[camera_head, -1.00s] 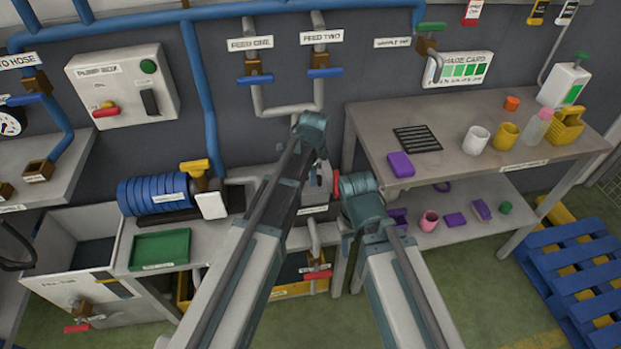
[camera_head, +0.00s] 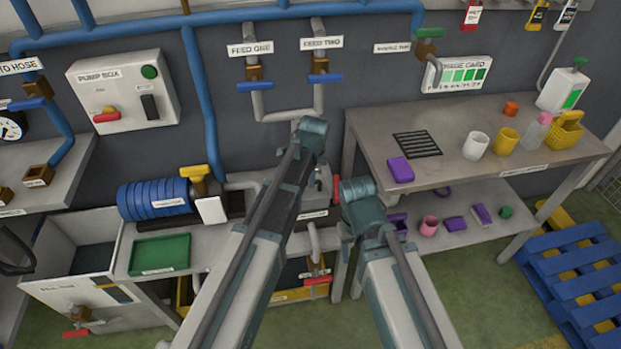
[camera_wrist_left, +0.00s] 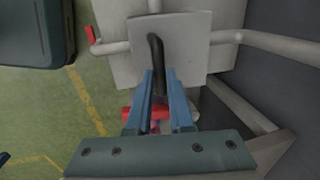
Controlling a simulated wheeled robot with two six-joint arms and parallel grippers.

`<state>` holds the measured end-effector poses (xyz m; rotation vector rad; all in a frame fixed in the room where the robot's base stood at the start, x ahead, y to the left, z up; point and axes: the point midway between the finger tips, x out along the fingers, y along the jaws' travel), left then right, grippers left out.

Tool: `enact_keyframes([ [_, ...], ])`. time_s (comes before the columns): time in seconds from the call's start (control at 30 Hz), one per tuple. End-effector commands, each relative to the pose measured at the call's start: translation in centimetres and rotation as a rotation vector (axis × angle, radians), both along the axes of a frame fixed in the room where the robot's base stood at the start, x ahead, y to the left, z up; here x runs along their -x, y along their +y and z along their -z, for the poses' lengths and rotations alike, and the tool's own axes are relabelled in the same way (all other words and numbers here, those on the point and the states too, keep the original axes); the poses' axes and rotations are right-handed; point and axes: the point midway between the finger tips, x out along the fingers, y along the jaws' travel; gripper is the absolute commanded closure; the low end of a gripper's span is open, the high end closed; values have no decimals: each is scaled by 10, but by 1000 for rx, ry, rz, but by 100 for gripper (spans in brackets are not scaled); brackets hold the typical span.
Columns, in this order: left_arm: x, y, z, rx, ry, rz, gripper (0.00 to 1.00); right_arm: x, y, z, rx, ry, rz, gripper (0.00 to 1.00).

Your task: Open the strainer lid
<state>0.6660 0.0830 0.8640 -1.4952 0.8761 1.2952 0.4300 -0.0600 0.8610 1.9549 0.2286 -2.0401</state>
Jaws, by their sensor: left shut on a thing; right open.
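In the left wrist view a pale grey square lid (camera_wrist_left: 125,58) carries a dark upright handle (camera_wrist_left: 155,48). I take it to be the strainer lid. My left gripper (camera_wrist_left: 160,78) is shut on the lower end of that handle, its blue fingers on either side. A red part (camera_wrist_left: 133,112) shows between and beside the fingers. In the head view my arms hide the lid and both sets of fingers. My right arm stands to the right of the left one. Whether the lid is lifted from its seat cannot be told.
Grey pipes (camera_wrist_left: 270,45) run close on both sides of the lid. A work table (camera_head: 375,120) with cups and a purple block (camera_head: 400,170) stands at the right. A blue ribbed motor (camera_head: 155,200) and green tray (camera_head: 160,253) are at the left. Blue pallets (camera_head: 575,280) lie lower right.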

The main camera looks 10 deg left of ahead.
Motion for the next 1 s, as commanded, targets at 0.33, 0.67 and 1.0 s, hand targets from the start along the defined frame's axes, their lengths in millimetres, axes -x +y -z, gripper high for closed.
enact_keyframes([
  [0.33, 0, 0, 0, 0, 0, 0, 100, 0, 0, 0, 0, 0, 0, 43],
  [0.67, 0, 0, 0, 0, 0, 0, 100, 0, 0, 0, 0, 0, 0, 43],
  [1.0, -5, 1, -4, 7, 23, -1, 100, 0, 0, -5, 0, 0, 0, 43],
])
